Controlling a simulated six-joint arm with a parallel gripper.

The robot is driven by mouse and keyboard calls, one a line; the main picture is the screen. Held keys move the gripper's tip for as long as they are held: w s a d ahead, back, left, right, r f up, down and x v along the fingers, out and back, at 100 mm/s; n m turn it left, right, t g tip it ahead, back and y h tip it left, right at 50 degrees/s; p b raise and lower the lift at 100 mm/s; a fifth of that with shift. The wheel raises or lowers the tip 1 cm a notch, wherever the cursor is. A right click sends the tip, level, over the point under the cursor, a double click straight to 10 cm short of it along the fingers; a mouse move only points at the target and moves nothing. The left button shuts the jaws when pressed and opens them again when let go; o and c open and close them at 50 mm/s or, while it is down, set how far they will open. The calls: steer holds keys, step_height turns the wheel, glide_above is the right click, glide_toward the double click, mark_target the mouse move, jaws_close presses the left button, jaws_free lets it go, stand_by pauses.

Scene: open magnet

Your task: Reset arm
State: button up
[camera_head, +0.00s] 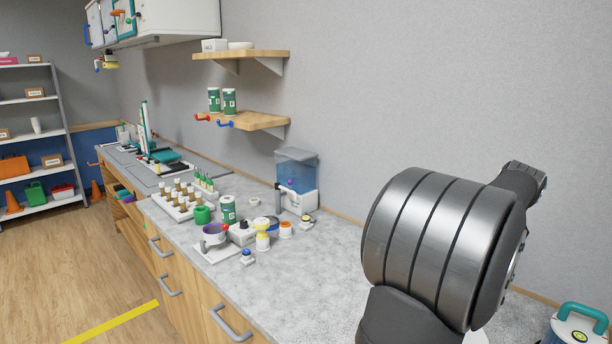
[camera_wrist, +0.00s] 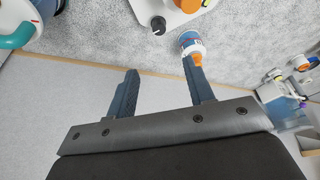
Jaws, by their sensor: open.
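My arm fills the right of the head view, with its large grey metal joint raised in front of the wall and counter; my gripper is not visible there. In the wrist view my gripper (camera_wrist: 159,66) is open, its two dark fingers apart with nothing between them. A white round object with blue and orange parts (camera_wrist: 191,43) shows just beyond the right fingertip. I cannot tell how far apart they are in depth. A white device with black and orange knobs (camera_wrist: 175,12) lies at the top of the wrist view.
The speckled counter (camera_head: 340,265) holds a tube rack (camera_head: 180,200), green containers and a blue-topped dispenser (camera_head: 297,172). A teal-handled container (camera_head: 580,325) stands at the lower right. Wooden shelves (camera_head: 240,120) are on the wall.

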steer(key=shift+s+a+f+t, duration=0.15)
steer(key=shift+s+t, duration=0.15)
steer(key=shift+s, duration=0.3)
steer(key=w+d+g, duration=0.1)
steer(key=w+g, duration=0.3)
steer(key=w, duration=0.3)
steer(key=shift+d+y, duration=0.15)
steer(key=shift+y, duration=0.15)
stand_by(0.6)
